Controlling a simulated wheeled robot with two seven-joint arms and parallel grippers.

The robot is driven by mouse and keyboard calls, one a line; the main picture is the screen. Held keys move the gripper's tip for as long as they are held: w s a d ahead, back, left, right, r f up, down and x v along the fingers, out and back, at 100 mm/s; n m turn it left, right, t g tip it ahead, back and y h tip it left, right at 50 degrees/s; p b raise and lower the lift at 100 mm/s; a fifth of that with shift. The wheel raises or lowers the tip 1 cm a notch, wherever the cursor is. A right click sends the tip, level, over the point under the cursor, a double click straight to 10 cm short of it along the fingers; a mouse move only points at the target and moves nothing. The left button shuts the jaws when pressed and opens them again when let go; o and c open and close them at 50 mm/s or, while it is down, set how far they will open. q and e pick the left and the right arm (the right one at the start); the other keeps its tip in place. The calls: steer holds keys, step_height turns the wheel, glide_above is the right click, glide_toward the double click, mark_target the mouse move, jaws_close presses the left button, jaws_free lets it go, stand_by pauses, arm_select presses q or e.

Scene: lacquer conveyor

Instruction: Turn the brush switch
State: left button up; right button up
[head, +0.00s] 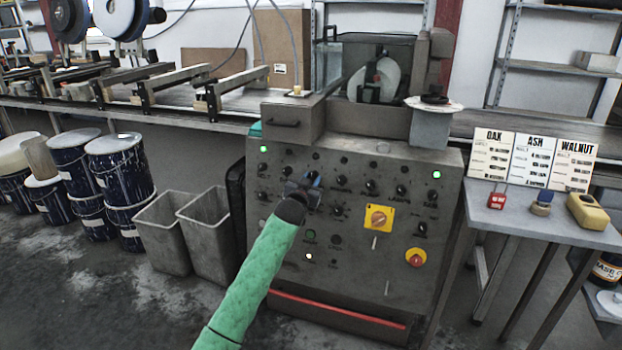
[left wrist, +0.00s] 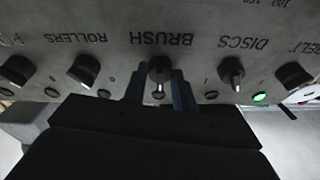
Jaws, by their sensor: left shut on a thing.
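The brush switch (left wrist: 159,70) is a black rotary knob on the grey control panel (head: 350,285), under the upside-down word BRUSH in the left wrist view. My left gripper (head: 304,184) is at the panel's upper left part in the head view. Its two bluish fingers (left wrist: 159,91) stand on either side of the brush switch, shut on it. In the head view the gripper hides this knob. My right gripper is in neither view.
In the wrist view the rollers knob (left wrist: 84,70) and discs knob (left wrist: 231,72) flank the brush switch closely; a green lamp (left wrist: 260,98) is lit. A yellow-plated switch (head: 378,219) and red stop button (head: 415,258) sit lower right. Grey bins (head: 208,240) stand left.

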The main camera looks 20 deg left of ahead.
arm_select(q)
steer(key=shift+a+r+m+h+p, duration=0.1)
steer(key=shift+m+h+p, duration=0.1)
steer(key=shift+m+p, duration=0.65)
steer(key=shift+a+r+m+h+p, duration=0.1)
steer(key=shift+r+m+h+p, duration=0.1)
steer(key=shift+m+p, duration=0.6)
steer(key=shift+r+m+h+p, duration=0.1)
steer(key=shift+m+h+p, duration=0.1)
steer(key=shift+m+p, duration=0.65)
steer(key=shift+f+m+h+p, duration=0.2)
steer(key=shift+m+h+p, duration=0.1)
steer(key=shift+m+p, duration=0.8)
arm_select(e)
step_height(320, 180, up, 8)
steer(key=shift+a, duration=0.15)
arm_select(q)
steer(key=shift+f+m, duration=0.1)
steer(key=shift+m, duration=0.2)
steer(key=o, duration=0.9)
steer(key=shift+o, duration=0.3)
steer(key=shift+g, duration=0.3)
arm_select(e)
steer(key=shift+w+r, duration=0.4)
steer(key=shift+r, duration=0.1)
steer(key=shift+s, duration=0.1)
